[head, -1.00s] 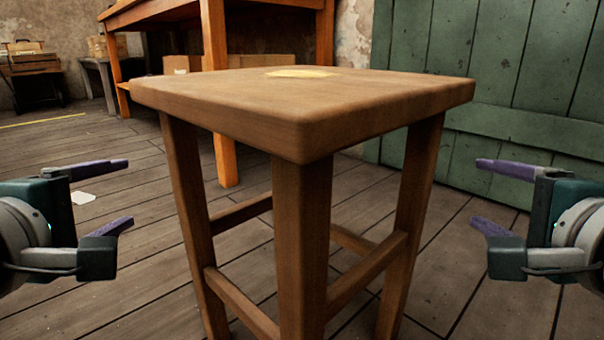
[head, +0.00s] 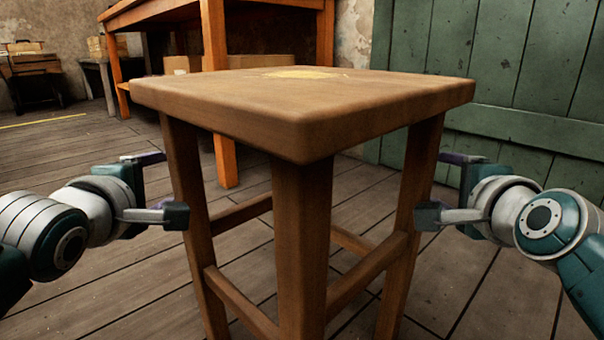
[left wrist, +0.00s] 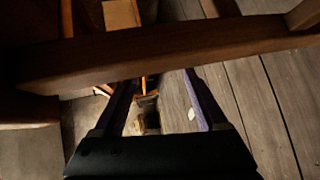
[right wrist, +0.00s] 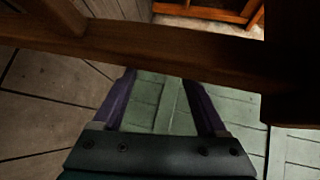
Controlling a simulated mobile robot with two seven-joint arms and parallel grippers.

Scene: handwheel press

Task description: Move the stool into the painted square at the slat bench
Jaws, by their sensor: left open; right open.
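The wooden stool (head: 300,110) stands upright on the plank floor, close in front of me in the middle of the head view. A pale yellow patch marks its seat. My left gripper (head: 166,187) is open beside the stool's left leg. My right gripper (head: 436,187) is open beside its right leg. Neither visibly holds the stool. A stool member (left wrist: 150,58) crosses beyond the purple fingers in the left wrist view, and another (right wrist: 170,50) does so in the right wrist view. I cannot make out the slat bench or a whole painted square.
An orange wooden table (head: 213,90) stands behind the stool, with cardboard boxes (head: 262,64) under it. A green plank wall or door (head: 520,90) is at back right. A yellow floor line (head: 45,120) runs at far left. Left-hand floor (head: 80,150) is clear.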

